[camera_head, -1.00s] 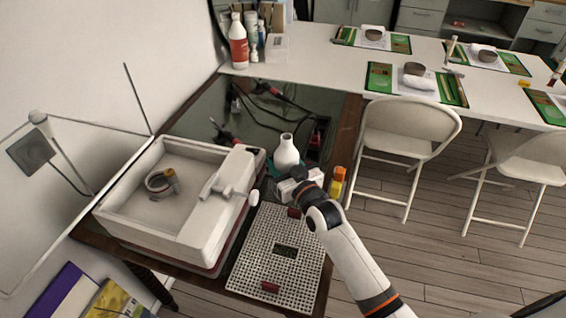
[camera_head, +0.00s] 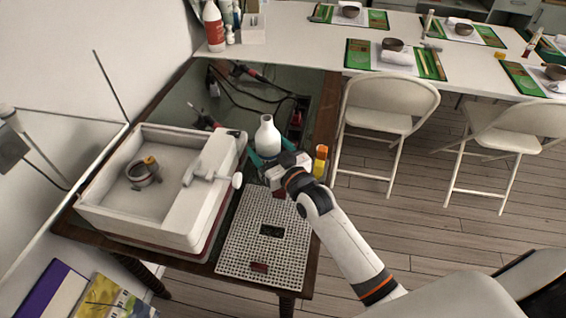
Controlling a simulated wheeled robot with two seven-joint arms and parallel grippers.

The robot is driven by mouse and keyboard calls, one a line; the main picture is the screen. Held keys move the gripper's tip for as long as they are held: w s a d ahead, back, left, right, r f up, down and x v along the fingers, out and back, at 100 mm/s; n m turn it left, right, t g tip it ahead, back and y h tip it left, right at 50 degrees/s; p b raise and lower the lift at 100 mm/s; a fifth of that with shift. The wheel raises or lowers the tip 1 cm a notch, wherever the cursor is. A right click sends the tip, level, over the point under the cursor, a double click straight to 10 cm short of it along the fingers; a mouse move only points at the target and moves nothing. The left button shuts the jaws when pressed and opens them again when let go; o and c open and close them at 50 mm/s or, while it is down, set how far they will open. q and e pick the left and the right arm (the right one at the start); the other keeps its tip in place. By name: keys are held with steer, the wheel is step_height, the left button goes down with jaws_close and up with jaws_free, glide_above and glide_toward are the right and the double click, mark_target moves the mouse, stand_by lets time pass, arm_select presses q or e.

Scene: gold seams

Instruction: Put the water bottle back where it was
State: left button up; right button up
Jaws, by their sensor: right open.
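A white bottle (camera_head: 267,137) with a narrow neck stands upright on the dark-framed table, behind the perforated tray. It is probably the water bottle. My right gripper (camera_head: 269,155) reaches in from the lower right, with its teal fingers low down on either side of the bottle. The gripper is open; whether a finger touches the bottle cannot be told. The bottle's base is partly hidden by the gripper. My left gripper does not show.
The white basin (camera_head: 115,195) is at left, the perforated tray (camera_head: 240,258) in front. Cables and tools (camera_head: 245,95) lie behind. A red-and-white bottle (camera_head: 213,27) stands on the white table. Folding chairs (camera_head: 385,105) are at right.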

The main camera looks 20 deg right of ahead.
steer(key=s+d, duration=0.1)
steer(key=s, duration=0.8)
steer(key=shift+s+d, duration=0.3)
steer(key=shift+d, duration=0.1)
